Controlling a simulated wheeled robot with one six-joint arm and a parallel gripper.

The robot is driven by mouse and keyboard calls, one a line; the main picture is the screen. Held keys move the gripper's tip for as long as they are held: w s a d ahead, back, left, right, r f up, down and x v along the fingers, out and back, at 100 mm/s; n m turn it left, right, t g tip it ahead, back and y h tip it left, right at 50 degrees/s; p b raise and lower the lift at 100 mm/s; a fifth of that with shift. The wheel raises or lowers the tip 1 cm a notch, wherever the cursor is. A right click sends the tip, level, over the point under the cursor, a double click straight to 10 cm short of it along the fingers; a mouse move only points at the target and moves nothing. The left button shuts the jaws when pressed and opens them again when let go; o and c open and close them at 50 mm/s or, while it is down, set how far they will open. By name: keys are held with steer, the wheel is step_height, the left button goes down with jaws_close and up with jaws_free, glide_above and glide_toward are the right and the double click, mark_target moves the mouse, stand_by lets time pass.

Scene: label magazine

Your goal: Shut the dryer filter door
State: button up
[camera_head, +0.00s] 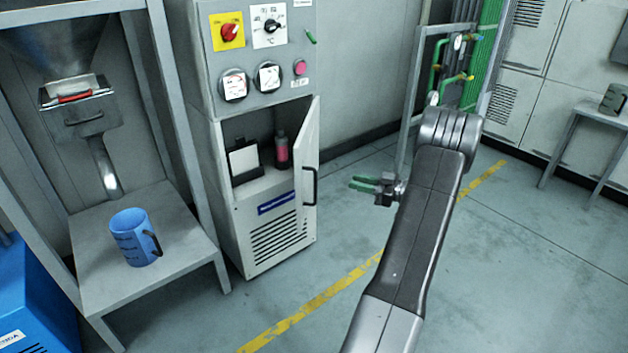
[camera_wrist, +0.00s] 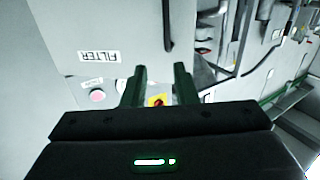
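The dryer filter door (camera_head: 308,143) stands swung open on the front of the grey dryer cabinet (camera_head: 262,222). It is hinged at the right side of the opening and seen nearly edge-on, with a dark handle (camera_head: 311,186). In the wrist view, which looks upside down, a pale panel with a FILTER label (camera_wrist: 98,56) fills the left, and the dark handle (camera_wrist: 168,25) is along its right edge. My gripper (camera_head: 362,184) is to the right of the door, apart from it in the head view. Its green fingers (camera_wrist: 161,85) are spread and empty.
Inside the compartment are a pink bottle (camera_head: 281,148) and a framed white panel (camera_head: 244,163). A metal stand (camera_head: 185,262) with a blue mug (camera_head: 135,237) is at the left. Green pipes (camera_head: 455,75) rise behind my arm. The floor right of the cabinet is clear.

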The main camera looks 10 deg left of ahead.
steer(key=w+a+f+g+b, duration=0.1)
steer(key=a, duration=1.3)
steer(key=shift+w+y, duration=0.15)
steer(key=shift+y, duration=0.15)
jaws_close()
